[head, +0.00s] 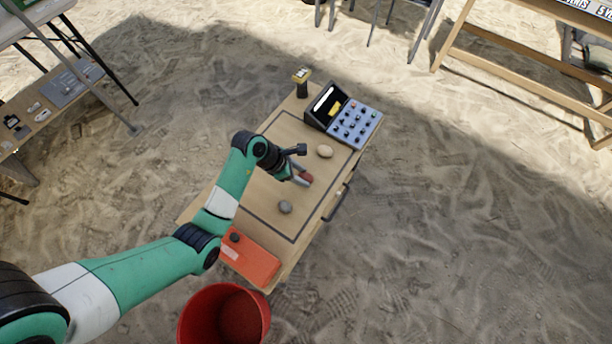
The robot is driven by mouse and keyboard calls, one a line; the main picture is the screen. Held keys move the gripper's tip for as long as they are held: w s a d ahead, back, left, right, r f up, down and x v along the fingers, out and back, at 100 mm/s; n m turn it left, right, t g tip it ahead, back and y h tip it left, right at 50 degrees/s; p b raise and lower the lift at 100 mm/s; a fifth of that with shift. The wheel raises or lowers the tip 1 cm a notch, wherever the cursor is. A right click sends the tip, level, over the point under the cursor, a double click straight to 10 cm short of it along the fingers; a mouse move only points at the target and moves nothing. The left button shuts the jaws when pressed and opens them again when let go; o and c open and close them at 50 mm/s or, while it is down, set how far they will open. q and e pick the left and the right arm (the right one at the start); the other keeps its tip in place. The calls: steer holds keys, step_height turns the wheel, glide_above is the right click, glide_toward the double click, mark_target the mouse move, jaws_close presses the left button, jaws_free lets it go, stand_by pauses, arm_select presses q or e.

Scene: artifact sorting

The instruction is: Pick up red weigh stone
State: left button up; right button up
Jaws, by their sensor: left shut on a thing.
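The red weigh stone (306,177) is a small reddish-brown piece at the middle of the wooden table (288,128), inside the dark outlined rectangle. My left gripper (301,178) reaches it from the left and is shut on it. The fingers hide part of the stone. I cannot tell whether it still touches the table top. My right gripper does not show.
A tan stone (325,151) and a grey stone (285,207) lie near the held stone. A console with buttons (355,123) stands at the table's far end. An orange-red case (250,258) lies at the near end, beside a red bucket (222,316).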

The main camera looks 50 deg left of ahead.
arm_select(q)
steer(key=shift+r, duration=0.1)
jaws_close()
steer(key=r+p, duration=0.4)
steer(key=shift+s+d+r, duration=0.1)
steer(key=shift+d+r, duration=0.15)
steer(key=s+d+r+p, duration=0.7)
steer(key=d+r+p, duration=0.1)
steer(key=d, duration=0.3)
steer(key=shift+s+d+r+p, duration=0.15)
steer(key=shift+d+p, duration=0.05)
steer(key=shift+p, duration=0.25)
